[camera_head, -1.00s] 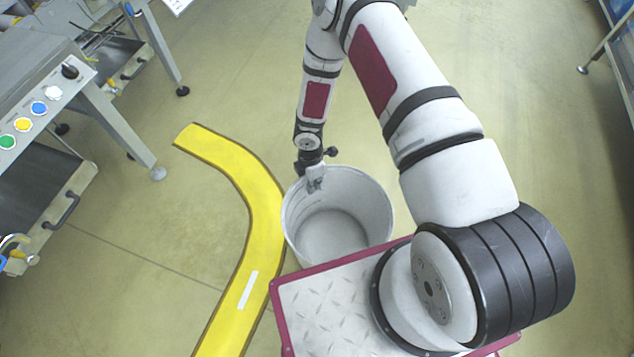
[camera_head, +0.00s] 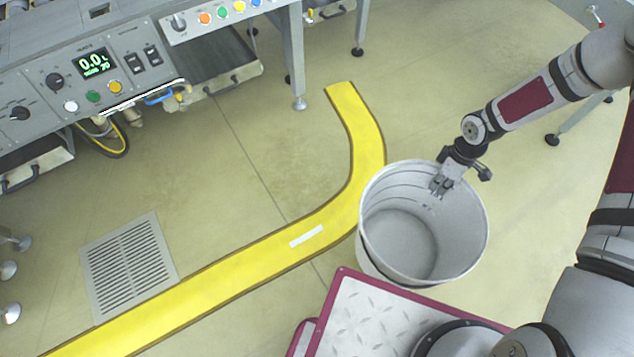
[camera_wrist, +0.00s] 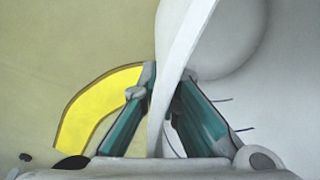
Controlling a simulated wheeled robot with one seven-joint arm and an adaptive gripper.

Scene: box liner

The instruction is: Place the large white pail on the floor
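The large white pail (camera_head: 375,255) is at the right of the head view, upright or nearly so, with its open top toward the camera. It looks empty. My gripper (camera_head: 440,186) is at its far rim, one finger inside the wall. In the wrist view the pail's rim (camera_wrist: 181,50) runs between the two green-lined fingers of my gripper (camera_wrist: 160,110), which are shut on it. The pail hides its own underside, so I cannot tell whether it touches the floor (camera_head: 250,190).
A curved yellow floor strip (camera_head: 230,265) passes left of and behind the pail. A floor grate (camera_head: 130,265) lies at the left. A grey machine bench (camera_head: 110,75) with buttons and a display stands at the upper left. Open floor lies between bench and strip.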

